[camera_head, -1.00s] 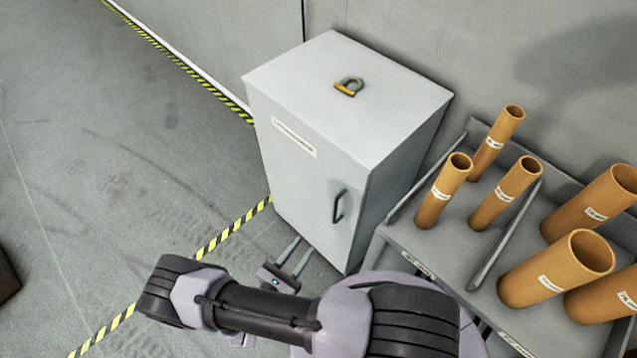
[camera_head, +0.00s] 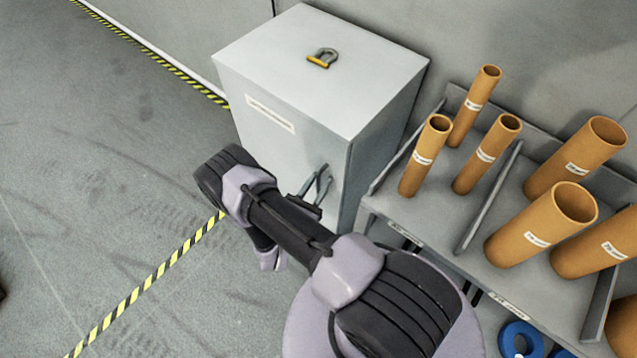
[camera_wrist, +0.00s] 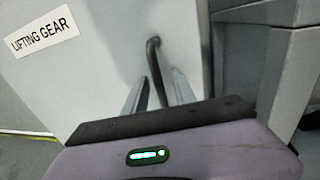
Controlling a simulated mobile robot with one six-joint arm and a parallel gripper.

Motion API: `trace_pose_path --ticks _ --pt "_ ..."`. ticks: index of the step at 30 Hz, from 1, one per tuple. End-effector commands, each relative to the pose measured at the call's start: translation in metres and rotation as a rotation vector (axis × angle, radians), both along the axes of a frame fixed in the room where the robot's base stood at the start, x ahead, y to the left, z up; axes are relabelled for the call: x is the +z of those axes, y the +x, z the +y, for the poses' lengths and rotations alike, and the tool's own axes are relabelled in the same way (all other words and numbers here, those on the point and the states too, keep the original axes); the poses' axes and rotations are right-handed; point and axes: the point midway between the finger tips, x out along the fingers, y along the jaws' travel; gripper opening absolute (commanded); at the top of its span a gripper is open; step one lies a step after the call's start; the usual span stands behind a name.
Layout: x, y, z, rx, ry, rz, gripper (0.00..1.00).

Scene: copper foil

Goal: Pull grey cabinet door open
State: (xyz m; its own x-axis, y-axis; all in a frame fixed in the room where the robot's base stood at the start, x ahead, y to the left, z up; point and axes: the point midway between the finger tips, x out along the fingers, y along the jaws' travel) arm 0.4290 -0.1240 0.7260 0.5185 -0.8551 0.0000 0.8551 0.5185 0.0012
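The grey cabinet (camera_head: 385,115) stands against the wall, and its front door (camera_head: 312,148) looks shut. The door carries a white label (camera_head: 270,114), which reads "LIFTING GEAR" in the wrist view (camera_wrist: 42,32). The dark bar handle (camera_wrist: 154,62) is upright on the door. My gripper (camera_head: 319,180) is at the handle, with its fingers pointing at the door. In the wrist view my gripper (camera_wrist: 158,88) has its two fingers apart, one on each side of the handle. No finger is clearly pressing on it. My arm hides the lower door in the head view.
A padlock (camera_head: 321,58) lies on the cabinet top. Just right of the cabinet is a grey rack (camera_head: 425,215) with several brown tubes (camera_head: 548,222). A blue ring (camera_head: 521,338) is below it. Open floor (camera_head: 110,170) with striped tape lies left.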

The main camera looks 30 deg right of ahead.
Motion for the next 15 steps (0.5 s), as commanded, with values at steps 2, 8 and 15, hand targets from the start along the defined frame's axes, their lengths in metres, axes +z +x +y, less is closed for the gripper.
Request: trace_pose_path --ticks 2,8,15 --pt "0.0001 0.0000 0.0001 0.000 0.000 0.000 0.30" --pt "0.0000 -0.0002 0.0003 0.000 0.000 0.000 0.00" --pt "0.0000 -0.0003 0.0003 0.000 0.000 0.000 0.00"
